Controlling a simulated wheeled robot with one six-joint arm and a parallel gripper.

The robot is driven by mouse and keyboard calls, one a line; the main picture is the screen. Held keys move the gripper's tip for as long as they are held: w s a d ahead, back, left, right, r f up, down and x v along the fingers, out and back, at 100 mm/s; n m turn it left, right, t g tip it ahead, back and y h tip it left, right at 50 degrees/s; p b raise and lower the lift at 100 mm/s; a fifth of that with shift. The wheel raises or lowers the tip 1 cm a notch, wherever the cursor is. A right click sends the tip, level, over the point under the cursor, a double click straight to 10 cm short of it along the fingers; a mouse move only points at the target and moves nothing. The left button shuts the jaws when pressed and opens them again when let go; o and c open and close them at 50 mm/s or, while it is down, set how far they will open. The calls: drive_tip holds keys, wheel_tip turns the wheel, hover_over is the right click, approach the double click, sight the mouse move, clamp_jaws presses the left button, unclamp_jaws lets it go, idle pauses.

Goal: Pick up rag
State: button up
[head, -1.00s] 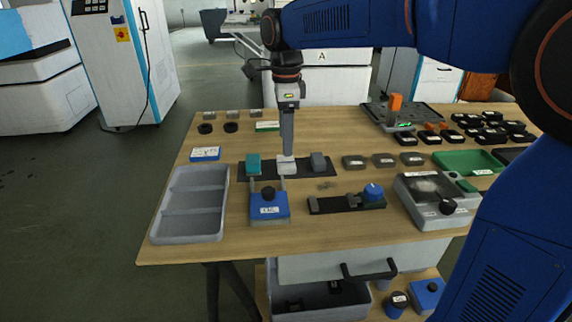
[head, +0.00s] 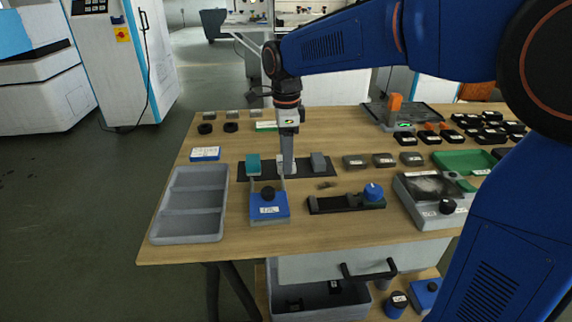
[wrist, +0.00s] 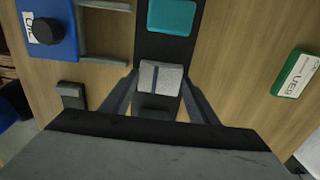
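The rag is a small folded light grey cloth with a dark blue stripe (wrist: 160,78). It lies on a dark strip (head: 302,173) between a teal block (head: 253,164) and a grey block (head: 319,162). In the head view the rag (head: 280,163) is partly hidden behind my gripper. My gripper (head: 287,172) points straight down at the rag. In the wrist view its fingers (wrist: 160,88) are spread, one on each side of the rag with gaps between. I cannot tell how far down the fingers reach.
A blue box with a black knob (head: 269,207) stands just in front of the strip. A grey divided tray (head: 187,236) is at the left. A black fixture with a blue knob (head: 330,205) is at the right front. Bare wood shows around the strip.

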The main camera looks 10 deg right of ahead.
drive_tip(key=shift+c, duration=0.8)
drive_tip(key=shift+r, duration=0.1)
wheel_tip(320, 180, up, 10)
